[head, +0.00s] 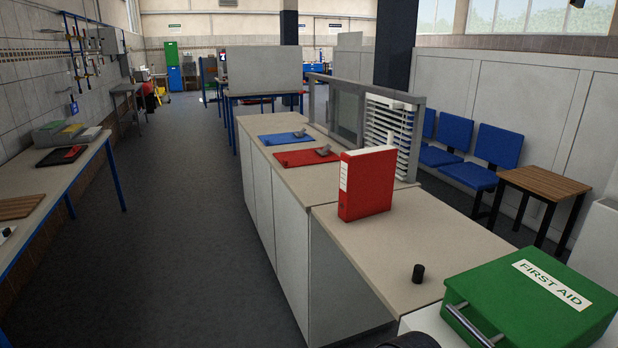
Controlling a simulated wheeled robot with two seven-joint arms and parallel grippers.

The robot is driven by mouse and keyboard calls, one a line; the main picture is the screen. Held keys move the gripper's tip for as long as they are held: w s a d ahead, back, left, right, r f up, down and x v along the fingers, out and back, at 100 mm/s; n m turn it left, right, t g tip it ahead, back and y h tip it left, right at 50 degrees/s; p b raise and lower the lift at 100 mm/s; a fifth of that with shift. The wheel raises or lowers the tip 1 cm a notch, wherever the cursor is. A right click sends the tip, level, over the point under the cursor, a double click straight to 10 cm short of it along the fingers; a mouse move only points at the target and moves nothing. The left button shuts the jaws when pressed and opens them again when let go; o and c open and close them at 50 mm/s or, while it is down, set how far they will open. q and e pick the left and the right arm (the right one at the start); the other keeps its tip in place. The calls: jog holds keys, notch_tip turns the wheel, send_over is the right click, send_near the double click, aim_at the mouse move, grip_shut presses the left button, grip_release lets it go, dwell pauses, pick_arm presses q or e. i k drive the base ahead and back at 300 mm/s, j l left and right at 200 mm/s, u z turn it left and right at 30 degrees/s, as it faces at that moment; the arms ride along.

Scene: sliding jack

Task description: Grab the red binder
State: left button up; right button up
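The red binder (366,184) stands upright on the beige counter (400,240), near the middle of the head view. Its spine with a white label faces left, and its broad red cover faces me. Nothing is touching it except the counter below. Neither of my grippers can be made out in the head view. A dark rounded shape cut off by the bottom edge may be part of me, but I cannot tell.
A small black cylinder (418,273) and green first aid box (535,298) are nearer me. Behind the binder are a framed louvre panel (393,135), red mat (300,158) and blue mat (283,138). The floor (190,230) left of the counter is clear.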

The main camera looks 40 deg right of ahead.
aim_at(367, 176)
jog(key=i+j+z, duration=0.1)
jog(key=i+z, duration=0.15)
jog(key=i, duration=0.3)
jog(key=i+j+z, duration=0.25)
jog(key=i, duration=0.35)
